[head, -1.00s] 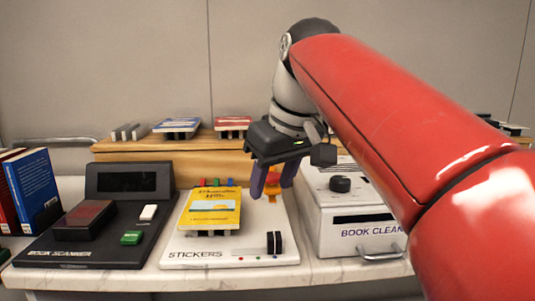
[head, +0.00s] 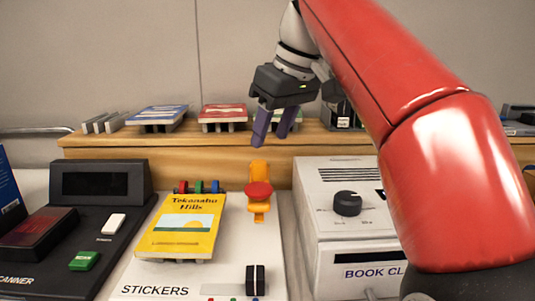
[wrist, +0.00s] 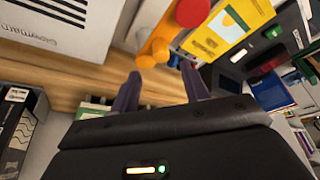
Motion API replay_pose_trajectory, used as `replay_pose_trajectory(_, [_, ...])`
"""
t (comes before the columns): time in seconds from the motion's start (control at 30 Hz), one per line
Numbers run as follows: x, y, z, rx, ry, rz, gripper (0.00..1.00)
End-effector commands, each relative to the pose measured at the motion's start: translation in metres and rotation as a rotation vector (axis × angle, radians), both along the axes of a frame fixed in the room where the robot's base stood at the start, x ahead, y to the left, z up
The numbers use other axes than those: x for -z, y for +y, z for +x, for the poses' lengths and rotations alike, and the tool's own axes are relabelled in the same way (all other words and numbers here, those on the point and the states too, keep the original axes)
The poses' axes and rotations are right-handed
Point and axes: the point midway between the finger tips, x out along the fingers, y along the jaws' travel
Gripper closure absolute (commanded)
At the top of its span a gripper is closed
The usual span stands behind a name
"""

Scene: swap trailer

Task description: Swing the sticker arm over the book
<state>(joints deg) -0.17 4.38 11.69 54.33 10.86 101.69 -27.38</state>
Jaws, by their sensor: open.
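The sticker arm is an orange lever with a round red head (head: 259,191), standing at the back right of the white stickers machine (head: 160,275). It is beside the yellow book (head: 185,224), not over it. The book lies on the machine, left of the arm. My gripper (head: 270,138) is open and empty, with purple fingers pointing down, above and just behind the sticker arm. In the wrist view the orange arm (wrist: 158,48) and the yellow book (wrist: 225,28) show beyond the fingertips. No contact between fingers and arm is visible.
The book cleaner box (head: 347,225) stands close on the right. The black book scanner (head: 95,225) is on the left. A wooden shelf (head: 200,140) with books runs behind. A black slider knob (head: 255,280) sits at the machine's front.

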Motion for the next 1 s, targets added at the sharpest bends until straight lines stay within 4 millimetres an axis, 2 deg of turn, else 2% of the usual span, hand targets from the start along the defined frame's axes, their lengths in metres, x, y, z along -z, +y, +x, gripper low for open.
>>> replay_pose_trajectory(0.2, [0.037,0.010,0.009,-0.001,0.003,-0.001,0.54])
replay_pose_trajectory(0.33, [0.052,0.014,0.014,0.000,0.002,-0.001,0.54])
replay_pose_trajectory(0.5, [0.061,0.017,0.018,0.001,0.001,0.000,0.54])
replay_pose_trajectory(0.77, [0.061,0.017,0.018,0.001,0.000,0.000,0.54])
replay_pose_trajectory(1.0, [0.061,0.017,0.018,0.001,0.001,0.000,0.86])
